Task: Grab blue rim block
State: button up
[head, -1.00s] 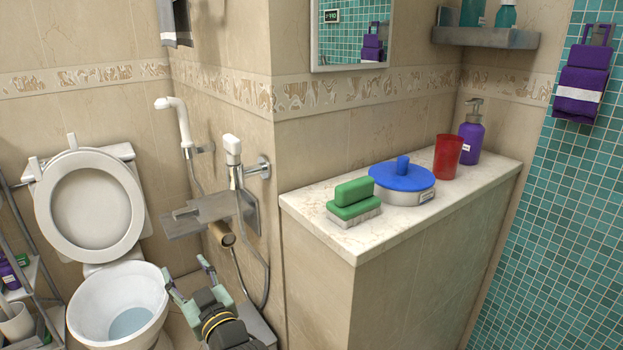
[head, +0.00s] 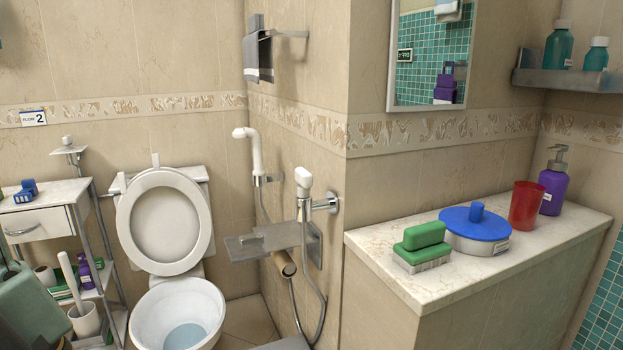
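A small blue block-like thing (head: 28,188) lies on the white top of the cart (head: 60,193) at the far left of the head view. It looks like the blue rim block, but it is too small to make out fully. A large grey-green part of my arm or gripper (head: 32,308) fills the lower left edge, in front of and below the cart top in the picture. Its fingertips are not clearly seen, so I cannot tell whether it is open or holds anything.
The cart has a drawer (head: 38,224) and lower shelves with a purple bottle (head: 85,274) and a brush holder (head: 84,318). The toilet (head: 180,310) stands beside it, lid up. A counter (head: 385,255) at right holds green sponges (head: 423,236), a blue-lidded tub (head: 476,228) and a red cup (head: 526,206).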

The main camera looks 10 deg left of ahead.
aim_at(30, 189)
jog(key=u, duration=1.75)
jog(key=i+l+u, duration=0.1)
jog(key=i, duration=0.35)
jog(key=i+l+u, duration=0.15)
jog(key=i, duration=0.35)
jog(key=i+l+u, duration=0.1)
jog(key=i+l, duration=0.15)
jog(key=i, duration=0.2)
jog(key=i+l+u, duration=0.1)
jog(key=i+l, duration=0.15)
jog(key=i, duration=0.2)
jog(key=i+l+u, duration=0.1)
jog(key=i+l, duration=0.15)
jog(key=i, duration=0.2)
